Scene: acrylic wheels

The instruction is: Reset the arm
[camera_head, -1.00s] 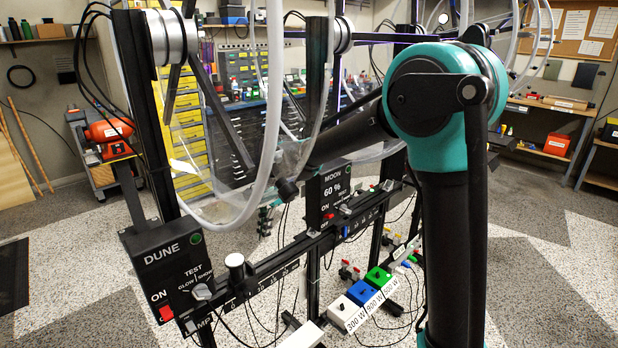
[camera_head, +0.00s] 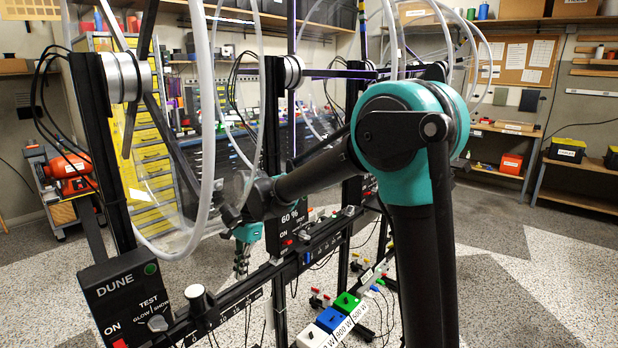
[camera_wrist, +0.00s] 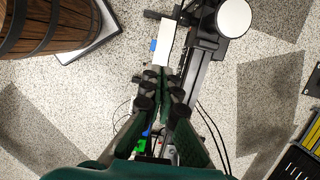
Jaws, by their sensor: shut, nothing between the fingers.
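In the wrist view my gripper's fingers (camera_wrist: 156,76) are closed together and hold nothing. They point toward a pale bar (camera_wrist: 165,42) beside a dark rail; I cannot tell the height between them. My arm bends at a large teal joint in the head view.
Clear acrylic wheels (camera_head: 158,190) stand close left of my arm. The DUNE box (camera_head: 125,300) and a ruled rail (camera_head: 240,300) are in front. White, blue and green (camera_head: 346,303) blocks sit low. A barrel (camera_wrist: 45,25) shows in the wrist view. Floor at right is clear.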

